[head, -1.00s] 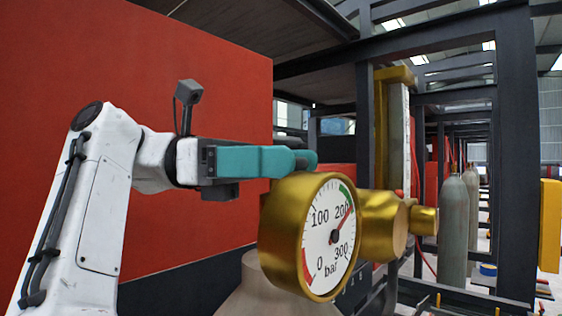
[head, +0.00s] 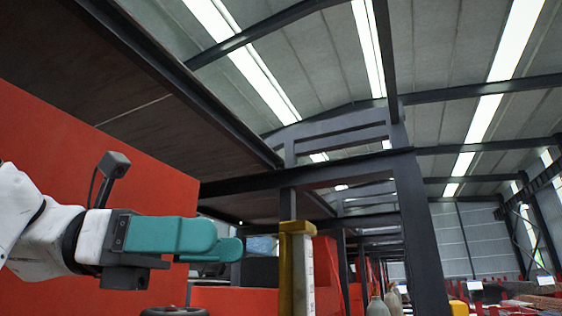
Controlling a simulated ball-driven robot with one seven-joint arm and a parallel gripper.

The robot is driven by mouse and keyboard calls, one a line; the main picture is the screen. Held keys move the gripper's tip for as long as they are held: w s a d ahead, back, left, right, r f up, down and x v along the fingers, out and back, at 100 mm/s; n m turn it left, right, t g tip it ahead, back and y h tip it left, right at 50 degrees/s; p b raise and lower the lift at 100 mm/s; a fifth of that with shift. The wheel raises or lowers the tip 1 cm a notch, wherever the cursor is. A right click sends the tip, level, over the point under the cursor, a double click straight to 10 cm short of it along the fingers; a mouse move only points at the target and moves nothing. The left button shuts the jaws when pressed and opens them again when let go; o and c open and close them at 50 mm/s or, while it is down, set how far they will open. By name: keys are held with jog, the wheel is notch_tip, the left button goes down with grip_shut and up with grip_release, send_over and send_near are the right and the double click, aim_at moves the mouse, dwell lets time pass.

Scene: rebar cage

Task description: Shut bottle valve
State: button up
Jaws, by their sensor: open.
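My gripper (head: 229,243) with its teal fingers is at the lower left, pointing right. Its fingers are apart, with nothing seen between them. A dark rounded rim (head: 174,311), possibly a valve handwheel, just shows at the bottom edge, below the gripper in the picture; most of it is cut off. The brass gauge and valve body are out of view.
A red panel (head: 90,150) stands behind my arm. A yellow post (head: 297,265) and dark steel frame (head: 420,235) stand right of the gripper. Grey cylinder tops (head: 377,307) show at the bottom. Roof beams and lights fill the upper view.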

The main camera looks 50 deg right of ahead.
jog(key=s+r+b, duration=0.2)
jog(key=s+r, duration=0.4)
jog(key=s, duration=0.5)
jog(key=shift+b, duration=0.3)
jog(key=shift+w, duration=0.15)
